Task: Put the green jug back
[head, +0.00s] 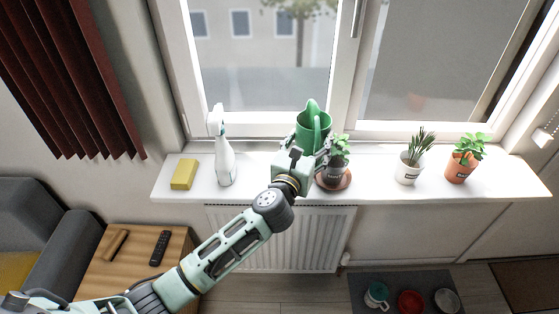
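The green jug (313,120) stands upright on or just above the white windowsill (260,187), near the window's middle post. My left arm reaches up from the lower left. My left gripper (309,147) is at the near side of the jug, with its fingers spread to the left and right of the jug's lower part. The gripper hides the jug's base, so I cannot tell whether the fingers touch it or whether it rests on the sill. My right gripper is not in view.
A potted plant on a brown saucer (335,182) stands close right of the gripper. A white spray bottle (224,160) and yellow sponge (184,174) are to the left. Two more potted plants (410,167) (463,167) stand right. Sill is clear between bottle and gripper.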

